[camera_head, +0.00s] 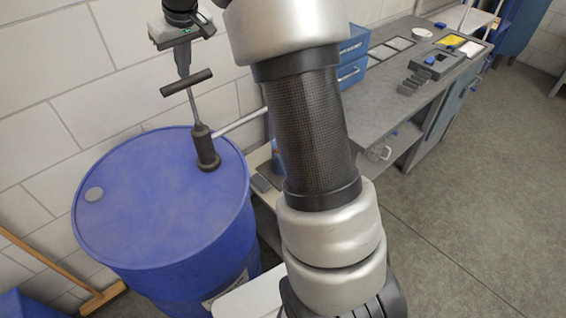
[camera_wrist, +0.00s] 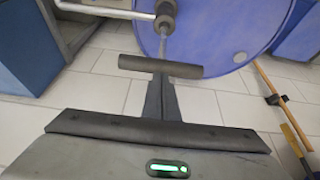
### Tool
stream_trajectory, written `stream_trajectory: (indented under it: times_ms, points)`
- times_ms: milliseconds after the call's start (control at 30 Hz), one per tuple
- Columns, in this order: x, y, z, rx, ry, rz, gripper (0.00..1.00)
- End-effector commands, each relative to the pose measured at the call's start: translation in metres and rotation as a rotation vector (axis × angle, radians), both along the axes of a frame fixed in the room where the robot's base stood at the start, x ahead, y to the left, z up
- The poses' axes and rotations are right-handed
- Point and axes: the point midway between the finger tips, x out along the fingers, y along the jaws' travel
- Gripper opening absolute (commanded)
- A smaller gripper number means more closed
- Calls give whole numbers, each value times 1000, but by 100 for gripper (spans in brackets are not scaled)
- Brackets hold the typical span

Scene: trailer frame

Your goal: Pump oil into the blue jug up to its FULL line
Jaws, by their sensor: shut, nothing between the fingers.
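A blue drum (camera_head: 160,205) stands by the wall with a dark hand pump (camera_head: 206,148) on its top. The pump's rod rises to a dark T-handle (camera_head: 187,82), which also shows in the wrist view (camera_wrist: 150,65). My gripper (camera_head: 184,72) is shut and empty, pointing down just above the bar; in the wrist view its fingertips (camera_wrist: 161,78) meet the bar's edge, but I cannot tell whether they touch. A pale spout (camera_head: 240,121) runs right from the pump and passes behind my arm. A blue thing (camera_head: 277,156) beneath it is mostly hidden; I cannot tell if it is the jug.
A grey workbench (camera_head: 405,62) with blue drawers (camera_head: 352,50) and small items runs along the wall to the right. A broom (camera_head: 98,296) is on the floor left of the drum. The floor (camera_head: 470,190) at right is clear.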

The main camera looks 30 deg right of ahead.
Motion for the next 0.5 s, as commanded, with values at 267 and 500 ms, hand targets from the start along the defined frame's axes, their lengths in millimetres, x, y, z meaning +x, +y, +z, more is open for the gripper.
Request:
stream_trajectory:
  times_ms: [267, 500]
  points:
    - [-1, 0, -10, 0, 4, 0, 0]
    - [-1, 0, -17, 0, 5, 0, 0]
